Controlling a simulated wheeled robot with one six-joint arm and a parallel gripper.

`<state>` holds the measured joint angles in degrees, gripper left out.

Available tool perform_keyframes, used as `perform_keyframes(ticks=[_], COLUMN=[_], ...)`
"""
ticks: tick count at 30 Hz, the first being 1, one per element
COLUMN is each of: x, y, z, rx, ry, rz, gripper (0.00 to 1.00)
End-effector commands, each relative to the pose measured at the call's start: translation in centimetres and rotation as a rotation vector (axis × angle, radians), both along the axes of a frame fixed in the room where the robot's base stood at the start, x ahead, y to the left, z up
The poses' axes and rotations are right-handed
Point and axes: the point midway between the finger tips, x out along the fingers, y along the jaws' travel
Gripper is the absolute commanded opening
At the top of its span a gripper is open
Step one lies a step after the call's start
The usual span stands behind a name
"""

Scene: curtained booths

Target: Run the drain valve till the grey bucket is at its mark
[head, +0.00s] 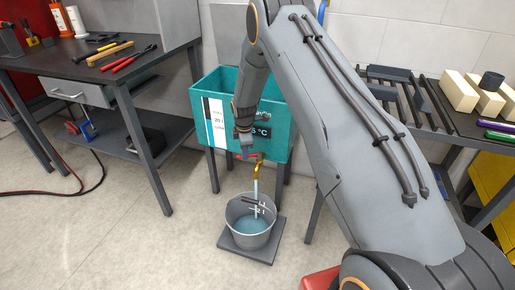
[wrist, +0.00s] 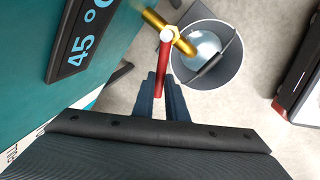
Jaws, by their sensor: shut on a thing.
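The drain valve has a brass spout (head: 258,172) and a red lever (head: 246,155) low on the front of a teal tank (head: 270,110). My gripper (wrist: 165,90) is shut on the red lever, which also shows between the fingers in the wrist view (wrist: 164,70). A pale blue stream (head: 255,188) runs from the spout into the grey bucket (head: 234,218).
The bucket stands on a dark flat platform (head: 247,256) on the floor. A display (wrist: 84,40) on the tank reads 45 °C. A workbench (head: 95,67) with tools is at left, and a roller rack (head: 408,97) with blocks at right. Open floor (head: 130,240) lies at front left.

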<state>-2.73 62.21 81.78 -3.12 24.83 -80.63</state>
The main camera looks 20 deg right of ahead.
Motion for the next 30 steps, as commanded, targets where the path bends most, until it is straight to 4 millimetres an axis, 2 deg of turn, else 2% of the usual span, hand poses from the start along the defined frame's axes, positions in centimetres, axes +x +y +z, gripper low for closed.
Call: perform_keyframes(ticks=[4, 14, 15, 18, 26, 30], x=[-0.19, -0.22, -0.21, -0.2, -0.18, -0.27], y=[0.89, 1.02, 1.02, 0.99, 0.84, 0.86], z=[0.02, -0.01, 0.0, 0.0, 0.01, 0.77], rx=[0.0, 0.0, 0.0, 0.0, 0.0, 0.0], ry=[0.001, 0.001, 0.001, 0.001, 0.001, -0.001], rz=[0.03, 0.033, 0.033, 0.033, 0.03, 0.03], gripper=[0.0, 0.0, 0.14, 0.31, 0.31, 0.31])
